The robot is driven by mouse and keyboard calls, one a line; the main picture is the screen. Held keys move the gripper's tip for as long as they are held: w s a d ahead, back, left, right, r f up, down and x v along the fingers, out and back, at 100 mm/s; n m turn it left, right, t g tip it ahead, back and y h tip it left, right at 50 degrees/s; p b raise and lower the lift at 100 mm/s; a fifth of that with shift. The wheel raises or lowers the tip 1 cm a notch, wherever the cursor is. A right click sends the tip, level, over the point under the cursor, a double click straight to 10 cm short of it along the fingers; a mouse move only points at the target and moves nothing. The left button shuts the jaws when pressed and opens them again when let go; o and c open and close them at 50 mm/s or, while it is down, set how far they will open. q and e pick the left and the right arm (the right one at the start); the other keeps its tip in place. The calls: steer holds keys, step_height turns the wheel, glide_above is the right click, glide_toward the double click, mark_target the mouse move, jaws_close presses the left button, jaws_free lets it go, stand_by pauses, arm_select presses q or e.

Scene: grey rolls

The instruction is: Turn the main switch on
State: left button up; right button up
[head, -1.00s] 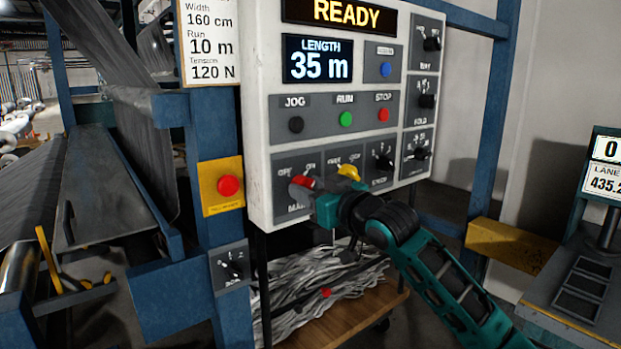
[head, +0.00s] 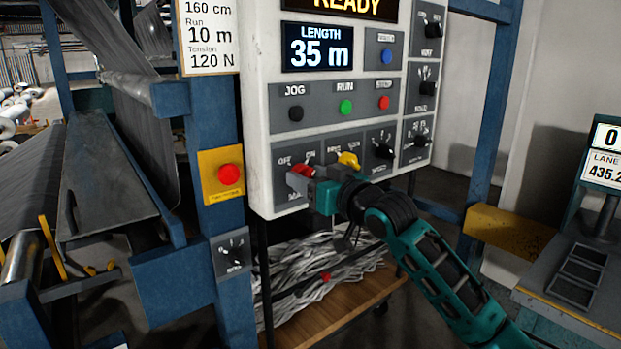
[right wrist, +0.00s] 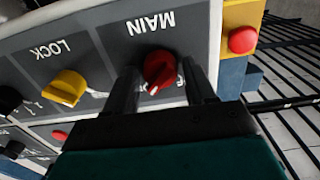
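The main switch is a red rotary knob (right wrist: 160,72) on the control panel, under the upside-down word MAIN in the right wrist view. It also shows in the head view (head: 303,171), partly covered by my gripper. A white mark sits at the knob's lower end in the wrist view; part of OFF shows beside it, and ON is hidden there. My right gripper (right wrist: 162,85) is open, with one finger on each side of the knob and a small gap on both sides. It shows at the panel's lower left in the head view (head: 305,182). My left gripper is not in view.
A yellow LOCK knob (right wrist: 64,87) sits close beside the main switch. A red button on a yellow plate (head: 229,174) is left of the panel. The display (head: 317,48) reads 35 m. A cart (head: 340,300) with grey strands stands below.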

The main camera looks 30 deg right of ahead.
steer(key=shift+o, duration=0.7)
steer(key=s, duration=0.4)
steer(key=s+b, duration=0.1)
steer(key=s, duration=0.3)
steer(key=s+d, duration=0.1)
steer(key=s, duration=0.4)
steer(key=shift+b, duration=0.35)
